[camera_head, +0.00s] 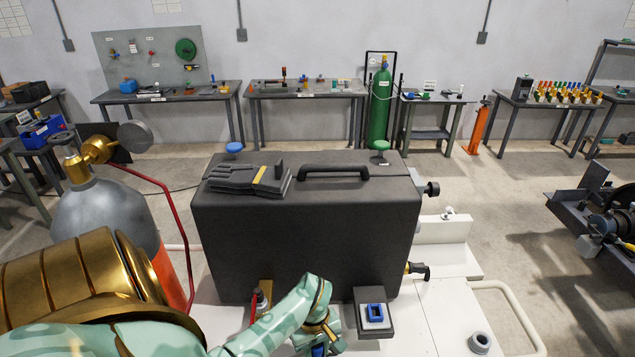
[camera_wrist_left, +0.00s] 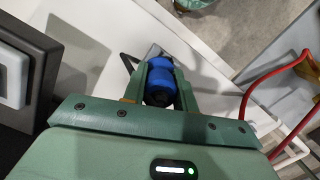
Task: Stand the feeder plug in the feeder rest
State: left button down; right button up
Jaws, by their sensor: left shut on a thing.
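My left gripper (camera_head: 322,343) is low in front of the dark case in the head view. In the left wrist view it is shut on the blue plug (camera_wrist_left: 160,78), which has a dark round end. In the head view the plug (camera_head: 319,350) shows only partly at the bottom edge. A dark block with a pale plate and a blue square socket (camera_head: 375,311) stands just right of my gripper. A round grey holder with a hole (camera_head: 480,342) stands farther right on the white top. The frames do not show which is the feeder rest. My right gripper is not in view.
A large dark case (camera_head: 305,235) with gloves (camera_head: 250,178) on top stands behind my gripper. A grey gas cylinder (camera_head: 95,215) and a red hose (camera_head: 165,200) are at left. The white top (camera_head: 440,320) is largely clear between the socket block and the round holder.

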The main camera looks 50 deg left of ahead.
pick_arm(q)
jog(key=shift+f+b, duration=0.3)
jog(key=shift+f, duration=0.1)
jog(key=c, duration=1)
grip_release()
jog(key=shift+c, duration=0.2)
notch_tip(320, 180, up, 9)
jog(key=p, duration=0.9)
jog(key=shift+f, duration=0.1)
